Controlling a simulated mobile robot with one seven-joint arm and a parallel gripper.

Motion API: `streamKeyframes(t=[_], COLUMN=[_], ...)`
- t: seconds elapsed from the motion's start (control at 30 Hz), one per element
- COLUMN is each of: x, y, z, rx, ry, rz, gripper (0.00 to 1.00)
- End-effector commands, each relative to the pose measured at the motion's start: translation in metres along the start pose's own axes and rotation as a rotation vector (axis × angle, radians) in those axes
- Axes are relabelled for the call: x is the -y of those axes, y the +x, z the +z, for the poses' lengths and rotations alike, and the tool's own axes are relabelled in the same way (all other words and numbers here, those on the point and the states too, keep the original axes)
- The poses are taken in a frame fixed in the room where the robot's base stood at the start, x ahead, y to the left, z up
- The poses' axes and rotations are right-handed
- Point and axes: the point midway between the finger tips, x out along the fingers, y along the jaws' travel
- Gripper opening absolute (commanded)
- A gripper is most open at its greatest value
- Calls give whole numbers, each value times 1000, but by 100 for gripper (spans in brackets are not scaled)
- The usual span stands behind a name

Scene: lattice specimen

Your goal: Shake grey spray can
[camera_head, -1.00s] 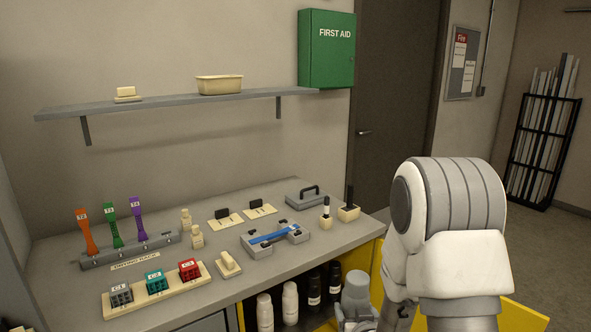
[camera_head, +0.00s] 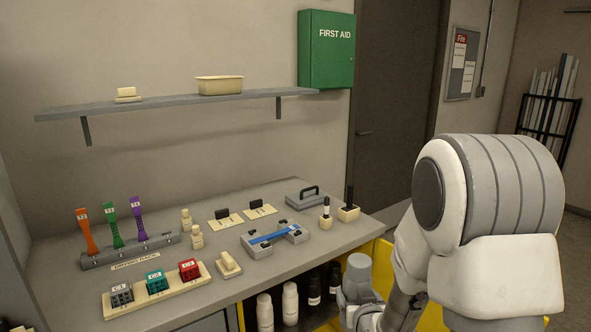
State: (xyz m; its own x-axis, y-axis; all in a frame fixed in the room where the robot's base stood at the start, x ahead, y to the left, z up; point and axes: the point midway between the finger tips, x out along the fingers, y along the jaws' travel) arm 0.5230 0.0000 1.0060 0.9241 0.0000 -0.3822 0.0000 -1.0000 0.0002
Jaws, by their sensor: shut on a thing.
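The grey spray can (camera_head: 358,266) shows as a plain grey rounded top, upright, in front of the open yellow cabinet at the lower middle. My gripper (camera_head: 356,293) is shut on it below that top. The fingers are hard to make out, and the lower part of the can is hidden by the gripper and the bottom edge of the picture. My arm fills the lower right.
The bench top carries a drying rack (camera_head: 132,249), coloured blocks and a grey fixture (camera_head: 275,238).

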Motion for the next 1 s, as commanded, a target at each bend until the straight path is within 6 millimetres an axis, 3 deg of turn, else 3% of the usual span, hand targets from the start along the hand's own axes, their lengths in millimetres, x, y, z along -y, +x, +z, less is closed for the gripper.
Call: streamKeyframes(t=[0.03, 0.13, 0.4, 0.5, 0.83, 0.93, 1.0], x=[0, 0, 0, 0, 0, 0, 0], y=[-5, -6, 17, 21, -5, -6, 0], z=[-15, -16, 42, 51, -15, -16, 0], rx=[-11, -2, 6, 0, -11, -2, 7], ry=[0, 0, 0, 0, 0, 0, 0], rz=[0, 0, 0, 0, 0, 0, 0], gripper=[0, 0, 0, 0, 0, 0, 0])
